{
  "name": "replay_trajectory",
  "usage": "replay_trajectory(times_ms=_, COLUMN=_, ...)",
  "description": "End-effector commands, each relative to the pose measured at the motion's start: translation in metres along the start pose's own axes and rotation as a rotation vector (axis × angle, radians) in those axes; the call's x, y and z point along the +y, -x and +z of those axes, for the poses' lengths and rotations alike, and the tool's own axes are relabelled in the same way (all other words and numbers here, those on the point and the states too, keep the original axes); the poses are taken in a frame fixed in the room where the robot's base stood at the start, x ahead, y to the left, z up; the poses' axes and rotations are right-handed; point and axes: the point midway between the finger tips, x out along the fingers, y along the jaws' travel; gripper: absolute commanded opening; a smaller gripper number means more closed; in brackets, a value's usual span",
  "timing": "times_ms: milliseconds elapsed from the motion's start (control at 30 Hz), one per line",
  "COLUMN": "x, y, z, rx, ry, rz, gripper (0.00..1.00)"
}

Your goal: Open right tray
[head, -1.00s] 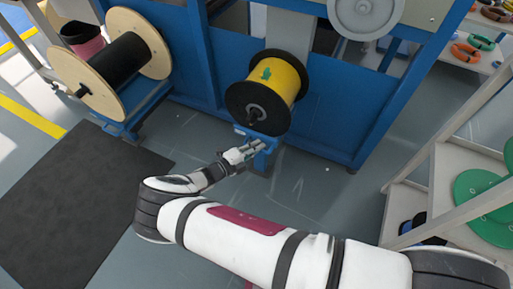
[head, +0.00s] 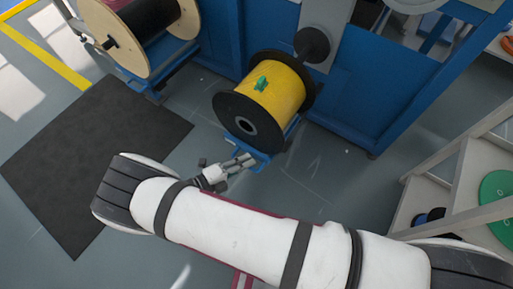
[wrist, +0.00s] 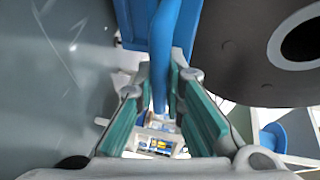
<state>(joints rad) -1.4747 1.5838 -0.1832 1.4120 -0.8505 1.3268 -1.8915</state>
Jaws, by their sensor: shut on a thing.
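The right tray (head: 264,158) is a blue carriage under a black-flanged spool wound with yellow cable (head: 272,90). It stands out from the blue machine, with floor showing between them. My gripper (head: 244,161) is at the tray's near end, with the spool above and behind it. In the wrist view, a blue bar of the tray (wrist: 162,50) runs between the green-padded fingers of my gripper (wrist: 160,98), which are shut on it. The spool's dark flange (wrist: 245,65) is close at the right. The tray's underside is hidden.
A wooden-flanged spool (head: 140,45) with black cable stands at the upper left. A black mat (head: 90,160) lies on the floor at left. A pale shelf (head: 450,185) with green coils stands at right. Grey floor (head: 320,180) right of the tray is clear.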

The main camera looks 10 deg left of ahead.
Motion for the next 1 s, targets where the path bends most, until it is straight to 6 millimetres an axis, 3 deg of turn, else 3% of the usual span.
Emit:
replay_trajectory(times_ms=100, x=0.007, y=0.021, z=-0.006, rx=-0.004, ry=-0.003, rz=0.005, gripper=0.00)
replay_trajectory(times_ms=300, x=0.011, y=0.041, z=-0.015, rx=-0.003, ry=-0.003, rz=0.006, gripper=0.00)
replay_trajectory(times_ms=833, x=0.012, y=0.049, z=-0.018, rx=-0.003, ry=-0.004, rz=0.005, gripper=0.00)
replay_trajectory(times_ms=900, x=0.012, y=0.049, z=-0.018, rx=-0.004, ry=-0.004, rz=0.006, gripper=0.20)
replay_trajectory(times_ms=1000, x=0.012, y=0.049, z=-0.018, rx=-0.003, ry=-0.003, rz=0.004, gripper=0.20)
